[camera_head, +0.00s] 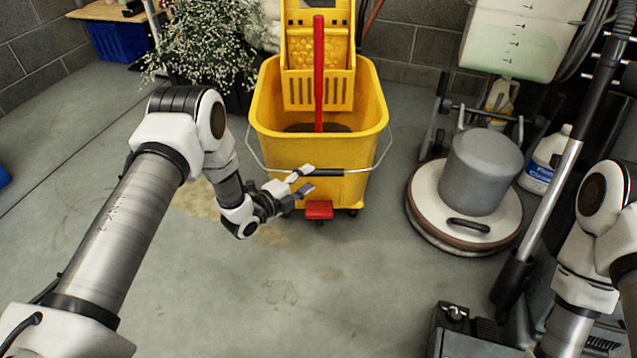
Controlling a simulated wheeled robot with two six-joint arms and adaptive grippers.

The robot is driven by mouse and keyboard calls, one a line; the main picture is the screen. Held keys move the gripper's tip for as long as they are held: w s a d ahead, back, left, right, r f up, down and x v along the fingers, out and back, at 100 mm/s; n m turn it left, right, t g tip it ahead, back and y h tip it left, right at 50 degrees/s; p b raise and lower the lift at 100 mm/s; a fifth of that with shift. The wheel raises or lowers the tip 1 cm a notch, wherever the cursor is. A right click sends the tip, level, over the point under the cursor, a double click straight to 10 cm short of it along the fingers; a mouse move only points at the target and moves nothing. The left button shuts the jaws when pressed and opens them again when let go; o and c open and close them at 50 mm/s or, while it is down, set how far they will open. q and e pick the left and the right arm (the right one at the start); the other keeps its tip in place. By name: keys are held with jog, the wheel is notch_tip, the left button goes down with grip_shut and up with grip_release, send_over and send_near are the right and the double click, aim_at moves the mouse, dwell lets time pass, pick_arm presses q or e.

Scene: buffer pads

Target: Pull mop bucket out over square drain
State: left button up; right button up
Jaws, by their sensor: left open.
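The yellow mop bucket (318,165) stands on its casters on the concrete floor at centre, with a yellow wringer (317,60) and an upright red lever (319,75). Its wire handle hangs across the front, with a dark grip (345,171) in the middle. A red pedal (319,210) sits low at the front. My left gripper (305,180) is open at the bucket's front, its fingertips close to the left end of the handle grip; I cannot tell whether they touch. My right arm is at the right edge, its gripper out of view. I cannot make out a square drain.
A floor polisher (485,170) stands close to the right of the bucket, with a white jug (545,160) behind it. A leafy potted plant (205,45) is at the back left. A dark machine (470,335) is at lower right. The floor in front is clear.

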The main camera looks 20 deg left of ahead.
aim_at(314, 176)
pick_arm(q)
jog(key=b+x, duration=0.1)
jog(key=x, duration=0.1)
jog(key=b+x, duration=0.1)
jog(key=x, duration=0.1)
jog(key=shift+w+d+f, duration=0.15)
jog(key=shift+w+f, duration=0.1)
jog(key=shift+w+d+r, duration=0.1)
jog(key=shift+w+d, duration=0.05)
jog(key=shift+w, duration=0.15)
grip_shut()
